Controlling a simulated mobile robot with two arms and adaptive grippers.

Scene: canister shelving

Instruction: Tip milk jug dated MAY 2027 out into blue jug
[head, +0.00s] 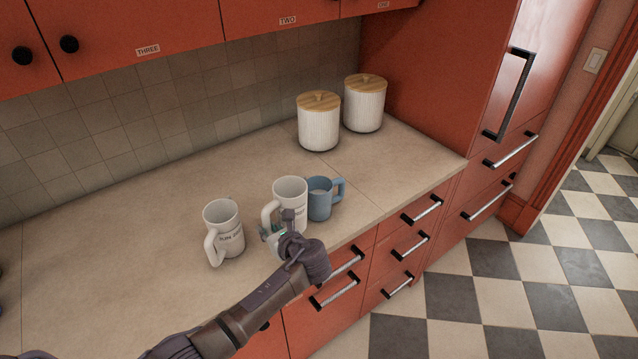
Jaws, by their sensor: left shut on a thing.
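A white jug (291,187) stands upright near the counter's front edge, just left of the blue jug. A second white jug (226,222) stands further left, with dark lettering too small to read surely. My right gripper is out of view.
Two ribbed white canisters (319,130) with wooden lids stand at the back right of the counter (120,250). Red cupboards hang above, and drawers with bar handles lie below the front edge.

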